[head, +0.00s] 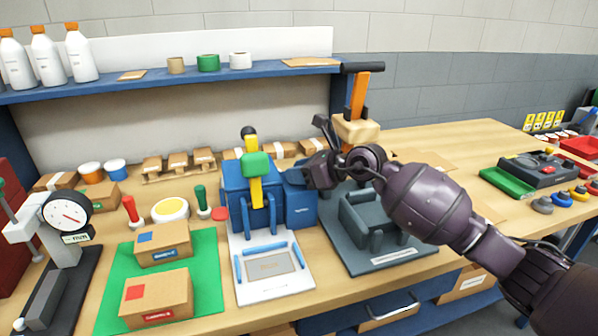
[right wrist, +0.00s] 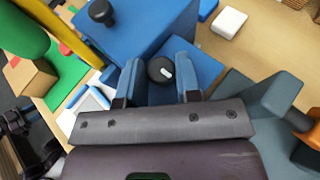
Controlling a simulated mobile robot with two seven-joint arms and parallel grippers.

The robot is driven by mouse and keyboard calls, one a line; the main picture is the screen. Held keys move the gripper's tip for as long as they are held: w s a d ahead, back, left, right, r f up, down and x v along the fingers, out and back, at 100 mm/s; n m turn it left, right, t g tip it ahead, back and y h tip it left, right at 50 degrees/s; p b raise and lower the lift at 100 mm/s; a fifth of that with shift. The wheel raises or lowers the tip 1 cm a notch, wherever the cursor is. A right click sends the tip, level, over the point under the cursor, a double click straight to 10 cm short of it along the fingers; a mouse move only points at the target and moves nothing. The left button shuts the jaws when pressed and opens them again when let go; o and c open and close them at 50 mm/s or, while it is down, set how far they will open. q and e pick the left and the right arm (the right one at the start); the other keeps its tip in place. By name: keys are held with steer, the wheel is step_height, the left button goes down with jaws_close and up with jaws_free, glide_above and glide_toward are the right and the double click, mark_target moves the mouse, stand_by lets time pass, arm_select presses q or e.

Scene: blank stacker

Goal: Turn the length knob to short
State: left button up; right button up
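The length knob (right wrist: 158,69) is a small round black knob with a white pointer mark, on the blue side box (head: 301,208) of the blue machine (head: 238,200). In the right wrist view its mark points toward the picture's lower right. My right gripper (right wrist: 160,82) is open, with one blue-grey finger on each side of the knob and a visible gap to each. I cannot tell how far above the box the fingertips are. In the head view the right gripper (head: 318,168) is over the side box and hides the knob.
The machine carries a green and yellow lever (head: 256,168) and a black ball knob (right wrist: 101,12). A dark grey press (head: 395,262) with an orange handle stands close on the right. A white tray (head: 270,290) lies in front.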

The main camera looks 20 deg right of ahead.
steer(key=shift+w+d+f+n+g+y+b, duration=0.15)
steer(key=shift+f+n+g+y+b, duration=0.3)
steer(key=shift+b, duration=0.55)
steer(key=shift+n+g+y+b, duration=0.25)
steer(key=shift+n+g+b, duration=0.3)
steer(key=shift+b, duration=0.15)
steer(key=shift+r+n+g+y+b, duration=0.1)
steer(key=shift+n+g+y+b, duration=0.2)
steer(key=shift+g+b, duration=0.1)
arm_select(q)
step_height(320, 180, down, 4)
steer(key=shift+a+r+g, duration=0.1)
steer(key=shift+g, duration=0.2)
arm_select(e)
steer(key=shift+r, duration=0.3)
arm_select(q)
steer(key=shift+s, duration=0.15)
